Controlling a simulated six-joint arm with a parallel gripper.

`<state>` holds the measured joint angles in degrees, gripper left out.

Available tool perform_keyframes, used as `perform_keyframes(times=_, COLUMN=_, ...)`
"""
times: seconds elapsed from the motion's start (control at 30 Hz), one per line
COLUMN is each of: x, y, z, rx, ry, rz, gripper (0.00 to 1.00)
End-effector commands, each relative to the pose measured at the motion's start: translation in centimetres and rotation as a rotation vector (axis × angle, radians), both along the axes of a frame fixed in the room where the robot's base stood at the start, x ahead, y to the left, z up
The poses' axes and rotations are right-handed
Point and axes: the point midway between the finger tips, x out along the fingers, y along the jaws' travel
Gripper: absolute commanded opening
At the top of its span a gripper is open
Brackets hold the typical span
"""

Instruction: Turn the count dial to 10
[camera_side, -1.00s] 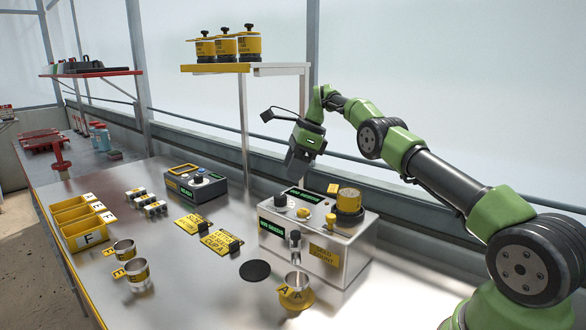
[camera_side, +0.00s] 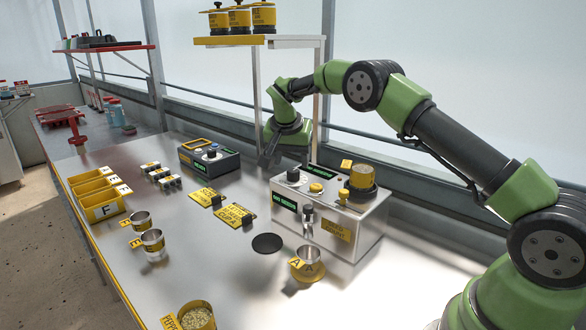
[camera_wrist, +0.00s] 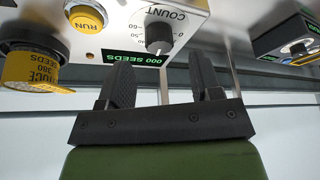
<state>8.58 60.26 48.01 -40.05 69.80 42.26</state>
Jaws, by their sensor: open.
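The count dial is a black knob (camera_side: 293,175) on top of the silver seeder box (camera_side: 350,238). In the wrist view the dial (camera_wrist: 159,38) shows upside down by the word COUNT and a ring of numbers. Its exact pointer setting is too small to read. A green display (camera_wrist: 153,58) by it reads 000 SEEDS.
A yellow RUN button (camera_wrist: 87,19) and a yellow-banded hopper (camera_side: 361,180) stand beside the dial. A grey box with its own knob (camera_side: 210,153) is to the left. Metal cup A (camera_side: 308,257) stands in front of the seeder. A shelf post (camera_side: 317,95) is close behind my gripper.

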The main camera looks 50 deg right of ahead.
Motion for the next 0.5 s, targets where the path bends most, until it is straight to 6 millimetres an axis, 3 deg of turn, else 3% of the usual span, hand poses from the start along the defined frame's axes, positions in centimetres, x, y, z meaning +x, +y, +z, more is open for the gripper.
perform_keyframes(times=0.2, x=0.5, y=-1.1, z=-2.9, rx=0.002, ry=0.001, rz=-0.003, gripper=0.59)
perform_keyframes(times=0.5, x=0.7, y=-1.4, z=-3.6, rx=0.002, ry=-0.002, rz=-0.003, gripper=0.59)
